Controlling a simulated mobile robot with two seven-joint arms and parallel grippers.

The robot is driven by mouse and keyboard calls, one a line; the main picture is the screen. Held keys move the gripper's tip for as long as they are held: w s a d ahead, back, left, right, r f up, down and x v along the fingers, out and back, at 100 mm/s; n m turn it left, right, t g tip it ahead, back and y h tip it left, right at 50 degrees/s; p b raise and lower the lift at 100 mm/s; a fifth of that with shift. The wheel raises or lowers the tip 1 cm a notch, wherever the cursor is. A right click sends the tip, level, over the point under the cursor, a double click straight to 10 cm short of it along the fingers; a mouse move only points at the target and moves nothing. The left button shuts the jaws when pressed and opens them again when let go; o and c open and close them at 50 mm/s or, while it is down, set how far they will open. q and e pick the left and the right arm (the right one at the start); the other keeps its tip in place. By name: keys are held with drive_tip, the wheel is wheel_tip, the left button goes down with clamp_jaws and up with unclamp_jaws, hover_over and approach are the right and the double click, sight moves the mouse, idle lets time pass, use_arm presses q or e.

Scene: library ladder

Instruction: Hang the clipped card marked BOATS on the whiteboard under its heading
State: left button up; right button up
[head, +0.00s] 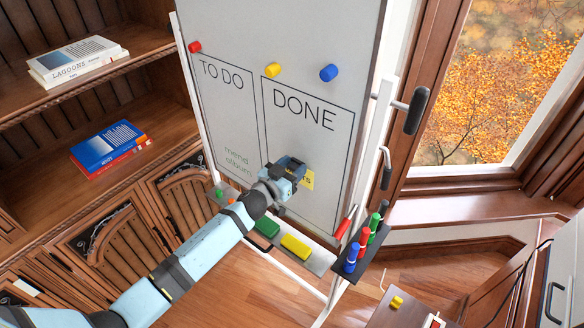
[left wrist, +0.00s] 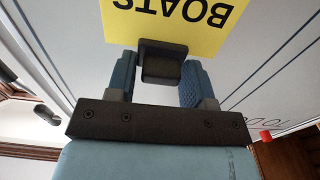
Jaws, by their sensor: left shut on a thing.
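The yellow card (head: 307,180) marked BOATS shows partly past my left gripper (head: 293,168) in the head view. In the left wrist view the card (left wrist: 180,22) appears upside down, with a dark clip (left wrist: 162,64) at its edge. My left gripper is shut on this clip. The whiteboard (head: 310,205) has two outlined columns, headed TO DO (head: 222,74) and DONE (head: 303,110). The card is in front of the DONE column, below that heading. Whether it touches the board is hard to tell. My right gripper is not in view.
Red (head: 195,47), yellow (head: 273,70) and blue (head: 329,73) magnets sit high on the board. A marker rack (head: 360,255) stands at the lower right. Bookshelves fill the left; a window is right.

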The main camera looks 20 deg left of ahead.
use_arm(q)
drive_tip(key=shift+w+d, duration=0.2)
drive_tip(key=shift+w, duration=0.35)
idle(0.6)
drive_tip(key=o, duration=1)
drive_tip(key=b+v, duration=0.2)
drive_tip(key=v, duration=1.1)
drive_tip(key=s+d+f+g+y, duration=0.1)
drive_tip(key=s+f+g, duration=0.1)
drive_tip(key=s+f, duration=0.2)
drive_tip(key=s+d+f+g+y+p, duration=0.1)
drive_tip(key=s+f, duration=0.4)
drive_tip(key=s, duration=0.6)
drive_tip(key=s+d+f+n+g+y+p, duration=0.1)
drive_tip(key=s+f+g, duration=0.2)
drive_tip(key=s, duration=0.5)
drive_tip(key=shift+s+d+f, duration=0.15)
drive_tip(key=shift+d+f, duration=0.25)
drive_tip(key=shift+f, duration=0.25)
